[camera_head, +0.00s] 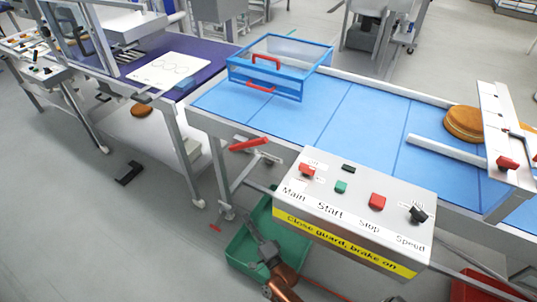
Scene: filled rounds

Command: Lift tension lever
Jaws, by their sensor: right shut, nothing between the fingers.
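A lever with a red grip (248,144) sits under the near side of the blue conveyor, by its leg frame; it looks like the tension lever. Its grip is slightly tilted, with its right end higher. My right gripper (249,219) comes up from the bottom edge, over a green bin. It is shut and empty, below the red grip and clear of it in the picture. My left gripper is out of view.
A control box (354,249) with Main, Start, Stop and Speed controls is right of the lever. The green bin (239,251) stands below. A blue guard (312,77) is over the belt (330,120). A black object (129,173) lies on the floor.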

